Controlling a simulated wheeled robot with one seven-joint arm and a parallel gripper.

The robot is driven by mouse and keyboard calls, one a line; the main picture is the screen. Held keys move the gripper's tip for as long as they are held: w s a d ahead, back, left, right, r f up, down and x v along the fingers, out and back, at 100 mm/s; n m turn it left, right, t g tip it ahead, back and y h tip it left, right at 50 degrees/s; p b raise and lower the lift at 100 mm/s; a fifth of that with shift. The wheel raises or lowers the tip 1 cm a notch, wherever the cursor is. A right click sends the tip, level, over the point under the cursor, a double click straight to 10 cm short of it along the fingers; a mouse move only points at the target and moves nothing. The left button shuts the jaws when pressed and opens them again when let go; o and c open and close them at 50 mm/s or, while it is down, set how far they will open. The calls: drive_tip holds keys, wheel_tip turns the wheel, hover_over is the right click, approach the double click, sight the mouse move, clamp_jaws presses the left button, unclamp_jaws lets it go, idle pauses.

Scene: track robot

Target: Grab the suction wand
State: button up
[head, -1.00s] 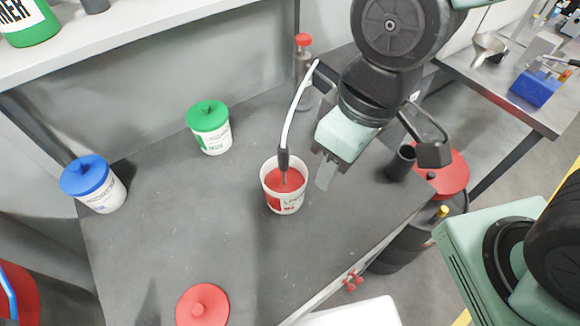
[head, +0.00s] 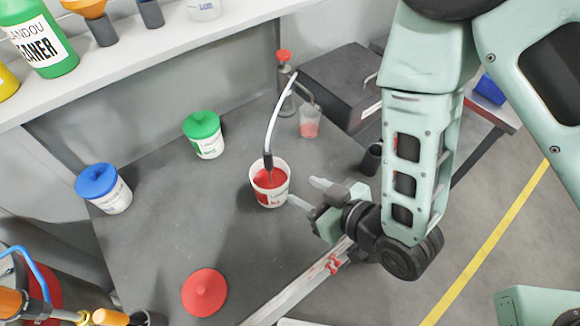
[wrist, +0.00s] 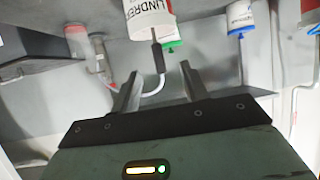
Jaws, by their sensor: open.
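The suction wand (head: 268,161) has a dark handle and a pale curved tube. It stands in a white tub (head: 281,193) of red contents, its tube arching up toward the back. My gripper (head: 302,191) is open and empty, low beside the tub's right side, fingers pointing left toward it. In the wrist view the wand's dark handle (wrist: 158,57) appears between the spread fingertips of my gripper (wrist: 160,66), apart from both. The labelled tub (wrist: 150,18) lies beyond, cut by the top edge. The wand's lower end is hidden in the tub.
A green-lidded tub (head: 207,148) and a blue-lidded tub (head: 113,199) stand to the left. A red lid (head: 204,293) lies at the front. A red-capped stand (head: 285,85), a small beaker (head: 309,122) and a black cup (head: 371,160) are behind and right. The table's middle-left is clear.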

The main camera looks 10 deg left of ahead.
sight(272, 167)
drive_tip(key=b+x, duration=0.7)
drive_tip(key=x, duration=0.3)
drive_tip(key=shift+w+r, duration=0.15)
drive_tip(key=shift+w, duration=0.1)
drive_tip(key=shift+w+a+f+t, duration=0.25)
drive_tip(key=shift+a+t, duration=0.05)
drive_tip(key=shift+a, duration=0.1)
drive_tip(key=p+x, duration=0.2)
drive_tip(key=x, duration=0.1)
drive_tip(key=p+x, duration=0.1)
drive_tip(key=shift+w+a+r, duration=0.15)
drive_tip(key=shift+w+a, duration=0.05)
drive_tip(key=shift+w, duration=0.3)
drive_tip(key=shift+w+a, duration=0.15)
clamp_jaws()
